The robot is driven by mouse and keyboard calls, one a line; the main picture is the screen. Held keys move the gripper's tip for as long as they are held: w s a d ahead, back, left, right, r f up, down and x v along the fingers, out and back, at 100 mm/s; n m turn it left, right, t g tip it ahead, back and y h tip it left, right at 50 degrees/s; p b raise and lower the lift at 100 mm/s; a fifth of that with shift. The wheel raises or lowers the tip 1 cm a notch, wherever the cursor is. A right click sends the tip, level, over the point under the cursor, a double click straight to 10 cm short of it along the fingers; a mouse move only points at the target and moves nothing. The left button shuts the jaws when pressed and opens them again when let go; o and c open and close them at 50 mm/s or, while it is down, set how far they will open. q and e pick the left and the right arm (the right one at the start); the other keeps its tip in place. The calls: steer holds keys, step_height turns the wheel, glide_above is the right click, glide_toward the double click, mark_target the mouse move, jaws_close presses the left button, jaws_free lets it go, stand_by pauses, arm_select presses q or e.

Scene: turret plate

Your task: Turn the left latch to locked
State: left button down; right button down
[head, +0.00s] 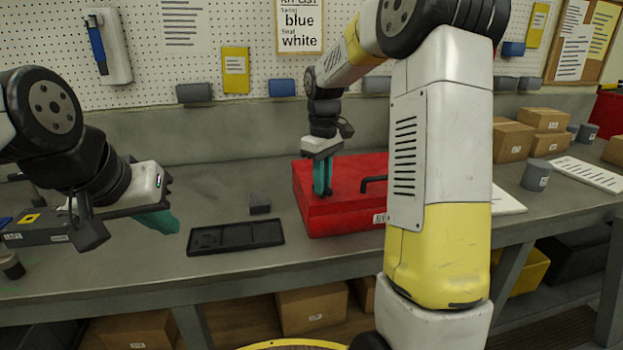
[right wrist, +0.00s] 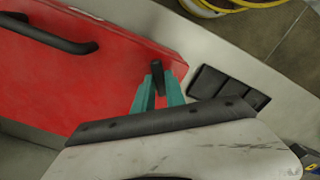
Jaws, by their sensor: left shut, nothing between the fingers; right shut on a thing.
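A red case (head: 345,165) lies on the workbench, with a black handle (head: 372,183) on it. My right gripper (head: 323,192) points down at the left part of the case. In the right wrist view its teal fingers (right wrist: 159,92) are shut on a small black latch (right wrist: 157,70) near the case's edge. The latch's lower part is hidden between the fingers, and I cannot tell from its angle whether it is locked. In the head view the fingers hide most of the latch. My left gripper (head: 163,222) is shut and empty, left of the black tray and apart from the case.
A black tray (head: 237,237) lies on the bench left of the case, with a small grey block (head: 260,203) behind it. Cardboard boxes (head: 513,141) and a grey cylinder (head: 536,176) stand at the right. My right arm hides the case's right part.

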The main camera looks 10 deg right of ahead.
steer(key=n, duration=0.5)
steer(key=shift+n, duration=0.3)
steer(key=n, duration=0.4)
steer(key=shift+n, duration=0.4)
steer(key=c, duration=1.4)
jaws_free()
step_height(320, 180, up, 8)
steer(key=shift+f, duration=0.25)
steer(key=shift+r, duration=0.2)
